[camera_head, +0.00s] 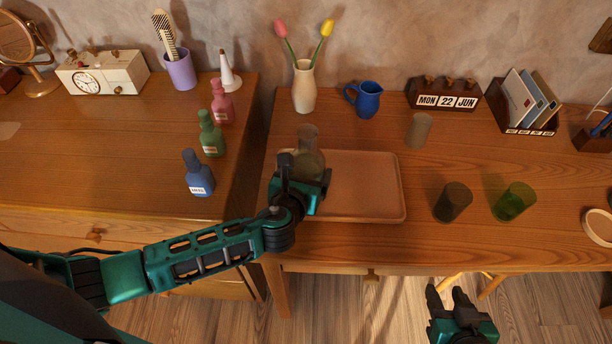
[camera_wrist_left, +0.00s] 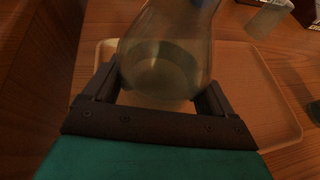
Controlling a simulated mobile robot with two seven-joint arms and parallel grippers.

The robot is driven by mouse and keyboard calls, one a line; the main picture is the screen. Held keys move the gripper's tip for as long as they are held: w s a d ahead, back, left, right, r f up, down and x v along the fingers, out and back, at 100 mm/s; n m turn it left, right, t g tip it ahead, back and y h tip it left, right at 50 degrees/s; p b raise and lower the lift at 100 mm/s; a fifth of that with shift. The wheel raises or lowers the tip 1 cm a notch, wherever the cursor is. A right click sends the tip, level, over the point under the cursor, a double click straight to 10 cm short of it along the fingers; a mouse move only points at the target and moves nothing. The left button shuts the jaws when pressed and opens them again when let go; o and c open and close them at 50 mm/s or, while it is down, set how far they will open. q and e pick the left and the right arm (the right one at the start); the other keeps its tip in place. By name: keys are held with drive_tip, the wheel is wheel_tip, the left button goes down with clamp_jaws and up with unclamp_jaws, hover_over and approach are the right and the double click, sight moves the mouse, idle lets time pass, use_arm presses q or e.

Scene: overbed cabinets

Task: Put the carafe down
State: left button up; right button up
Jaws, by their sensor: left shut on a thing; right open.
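The carafe (camera_head: 308,150) is clear brownish glass with a narrow neck and stands upright over the left part of the tray. My left gripper (camera_head: 304,178) is shut on it from the front. In the left wrist view the carafe (camera_wrist_left: 168,55) sits between the two fingers, with its round base showing. The tray (camera_head: 385,212) is shallow, tan and rectangular; it also shows in the left wrist view (camera_wrist_left: 265,95). I cannot tell whether the carafe's base touches the tray. My right gripper (camera_head: 450,302) is open and empty, in front of the desk edge.
A dark glass (camera_head: 452,202), a green glass (camera_head: 514,201) and a greyish cup (camera_head: 419,130) stand right of the tray. Behind are a vase (camera_head: 304,88) with tulips, a blue jug (camera_head: 367,100) and a calendar (camera_head: 443,95). Several bottles, including a blue one (camera_head: 198,175), stand left.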

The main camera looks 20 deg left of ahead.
use_arm(q)
drive_tip(key=shift+f, duration=0.1)
drive_tip(key=shift+f, duration=0.15)
drive_tip(key=o, duration=1.4)
drive_tip(key=shift+r, duration=0.2)
drive_tip(key=p+v, duration=0.1)
drive_tip(key=v, duration=1.1)
drive_tip(key=shift+f+p, duration=0.1)
drive_tip(key=shift+p, duration=0.3)
drive_tip(key=shift+s, duration=0.1)
